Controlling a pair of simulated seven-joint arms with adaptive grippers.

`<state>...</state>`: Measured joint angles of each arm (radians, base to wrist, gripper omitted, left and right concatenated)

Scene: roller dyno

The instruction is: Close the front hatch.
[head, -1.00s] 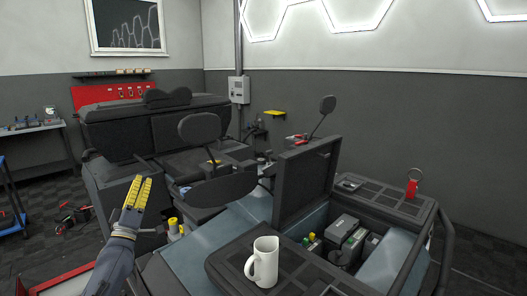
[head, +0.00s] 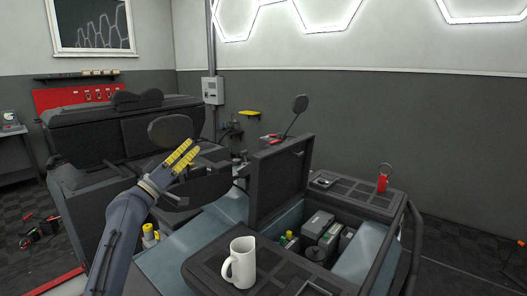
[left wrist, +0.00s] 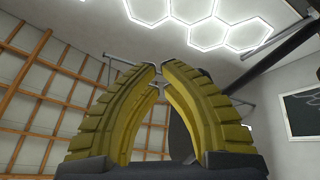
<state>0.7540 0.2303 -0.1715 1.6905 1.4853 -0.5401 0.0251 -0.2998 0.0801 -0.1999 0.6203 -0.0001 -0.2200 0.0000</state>
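The front hatch (head: 281,180) is a black ribbed lid. It stands open, roughly upright, at the back left edge of a compartment in the blue-grey vehicle body. Batteries (head: 316,228) and small green and yellow caps show in the open compartment. My left gripper (head: 186,155) has yellow fingers. It is in the air left of the hatch, near a dark oval mirror, and apart from the hatch. In the left wrist view its fingers (left wrist: 159,72) have a narrow gap with nothing between them. My right gripper is not in view.
A white mug (head: 241,262) stands on the black panel in front of the compartment. A dark oval mirror (head: 170,130) is behind my left gripper.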

